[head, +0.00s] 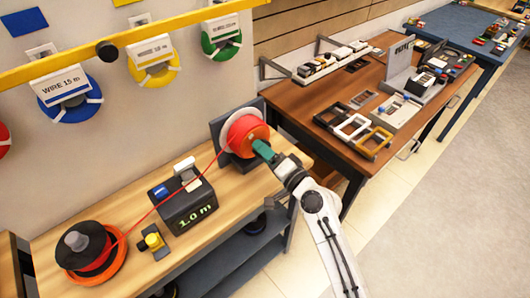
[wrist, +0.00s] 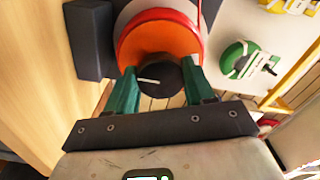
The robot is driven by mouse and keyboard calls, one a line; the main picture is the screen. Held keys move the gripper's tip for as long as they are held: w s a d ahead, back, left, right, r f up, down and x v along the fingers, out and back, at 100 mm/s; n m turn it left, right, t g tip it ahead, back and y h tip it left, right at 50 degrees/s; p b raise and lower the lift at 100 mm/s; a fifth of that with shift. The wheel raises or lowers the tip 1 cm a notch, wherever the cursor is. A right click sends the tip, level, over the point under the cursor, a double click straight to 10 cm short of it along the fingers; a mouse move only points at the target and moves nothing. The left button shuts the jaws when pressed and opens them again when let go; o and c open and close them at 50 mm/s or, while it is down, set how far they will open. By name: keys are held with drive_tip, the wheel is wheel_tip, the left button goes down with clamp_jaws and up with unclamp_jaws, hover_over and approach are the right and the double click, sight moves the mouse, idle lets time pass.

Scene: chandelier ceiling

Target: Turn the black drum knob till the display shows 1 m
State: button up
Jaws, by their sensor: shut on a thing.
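The black drum knob (wrist: 158,77) sits at the centre of an orange-red drum (wrist: 127,50) in the wrist view, with a pale pointer line on it. My gripper (wrist: 160,80) has its green fingers on either side of the knob and is shut on it. In the head view the drum (head: 245,134) stands at the far end of the wooden bench, with my gripper (head: 264,150) at its face; the knob is hidden there. The display (head: 195,216) on a dark box reads 1.0 m in green. A red wire (head: 172,197) runs from the drum over the box to a spool.
The spool (head: 90,250) with a grey top stands at the bench's near left. A yellow-and-black clamp-like part (head: 152,241) lies beside the box. Wire reels (head: 68,97) hang on the wall under a yellow rail (head: 140,38). A brown table (head: 335,100) with frames stands to the right.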

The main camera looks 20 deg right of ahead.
drive_tip(key=o, duration=1)
drive_tip(key=shift+o, duration=0.2)
drive_tip(key=b+v, duration=0.3)
drive_tip(key=v, duration=0.7)
drive_tip(key=shift+s+d, duration=0.15)
drive_tip(key=shift+s, duration=0.25)
